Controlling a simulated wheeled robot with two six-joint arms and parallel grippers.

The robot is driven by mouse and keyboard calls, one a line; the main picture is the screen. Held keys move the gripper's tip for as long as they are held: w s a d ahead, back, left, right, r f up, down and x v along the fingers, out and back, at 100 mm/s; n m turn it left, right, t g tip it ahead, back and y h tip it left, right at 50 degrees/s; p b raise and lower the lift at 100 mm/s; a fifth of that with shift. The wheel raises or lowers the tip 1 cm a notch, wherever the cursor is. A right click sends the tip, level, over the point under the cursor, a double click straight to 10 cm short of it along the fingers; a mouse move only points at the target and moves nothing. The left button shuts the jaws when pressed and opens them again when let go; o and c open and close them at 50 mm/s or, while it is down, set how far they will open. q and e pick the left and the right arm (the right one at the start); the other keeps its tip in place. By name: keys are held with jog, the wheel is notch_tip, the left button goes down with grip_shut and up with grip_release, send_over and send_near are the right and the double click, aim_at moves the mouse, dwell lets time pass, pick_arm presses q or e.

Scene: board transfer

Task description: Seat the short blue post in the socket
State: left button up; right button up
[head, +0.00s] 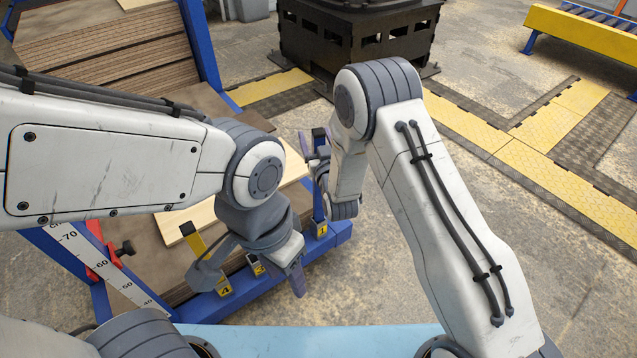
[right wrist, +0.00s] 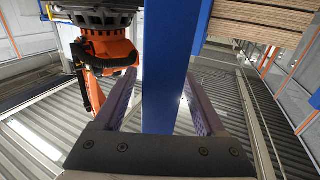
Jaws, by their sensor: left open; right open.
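The short blue post (head: 319,205) stands upright at the rack's corner by the yellow label 1 (head: 321,229). Whether its foot is fully down in a socket cannot be told. My right gripper (head: 313,154) is open around the upper part of the post. In the right wrist view the blue post (right wrist: 165,75) runs between the two spread fingers, with gaps on both sides. My left gripper (head: 252,277) is open and hangs over the rack's front edge, left of the post, near the labels 3 and 4.
A blue rack (head: 340,233) holds stacked brown boards (head: 110,60), with a pale board (head: 186,222) on it. A yellow-and-black upright (head: 194,242) stands by label 4. A white ruler strip (head: 120,281) lies at left. An orange robot (right wrist: 108,55) shows behind the right gripper.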

grip_shut()
dwell(1.4)
